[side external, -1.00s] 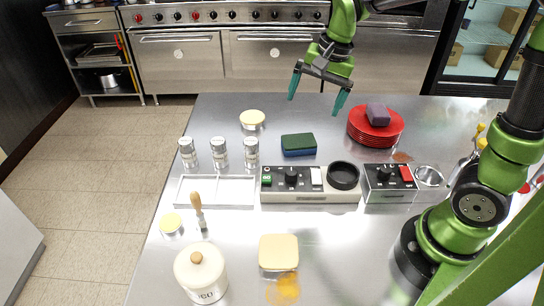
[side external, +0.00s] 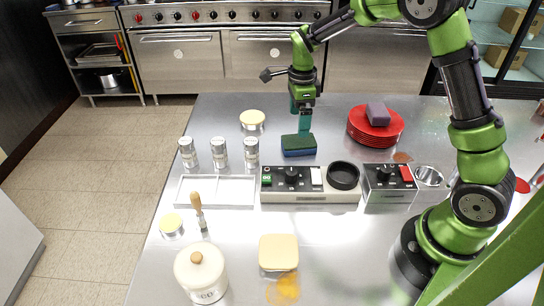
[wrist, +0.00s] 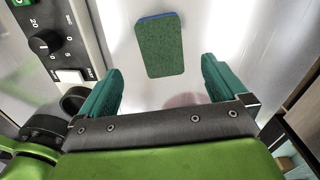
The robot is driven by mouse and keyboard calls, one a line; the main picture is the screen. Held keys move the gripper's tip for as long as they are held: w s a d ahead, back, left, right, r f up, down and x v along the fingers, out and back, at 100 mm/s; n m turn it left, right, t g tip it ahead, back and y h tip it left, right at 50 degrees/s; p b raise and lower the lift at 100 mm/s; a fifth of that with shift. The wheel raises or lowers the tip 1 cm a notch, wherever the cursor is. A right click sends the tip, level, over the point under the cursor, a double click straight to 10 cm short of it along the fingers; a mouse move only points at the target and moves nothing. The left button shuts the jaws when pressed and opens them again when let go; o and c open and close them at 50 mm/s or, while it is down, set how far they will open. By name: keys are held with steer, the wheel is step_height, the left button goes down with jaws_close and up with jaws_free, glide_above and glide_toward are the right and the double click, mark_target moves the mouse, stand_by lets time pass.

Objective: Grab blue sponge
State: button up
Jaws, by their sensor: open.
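The blue sponge (side external: 298,152) lies on the steel counter behind the control box, its blue side down and a dark green layer on top. In the wrist view the sponge (wrist: 161,45) shows its green top, with a thin blue edge, ahead of the fingers and between their lines. My gripper (side external: 302,128) points down just above and behind the sponge in the side view. In the wrist view my gripper (wrist: 160,90) has its two teal fingers wide apart with nothing between them. The side view does not show clearly whether a fingertip touches the sponge.
A control box (side external: 310,184) with knobs and a black ring stands in front of the sponge. Several tins (side external: 220,152) and a round yellow-lidded container (side external: 252,119) are to the left.

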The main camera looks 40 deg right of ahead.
mark_target(299, 140)
steer(key=f, duration=0.8)
steer(key=shift+s+d+f, duration=0.1)
steer(key=shift+d+f, duration=0.05)
steer(key=shift+d, duration=0.1)
steer(key=c, duration=1.1)
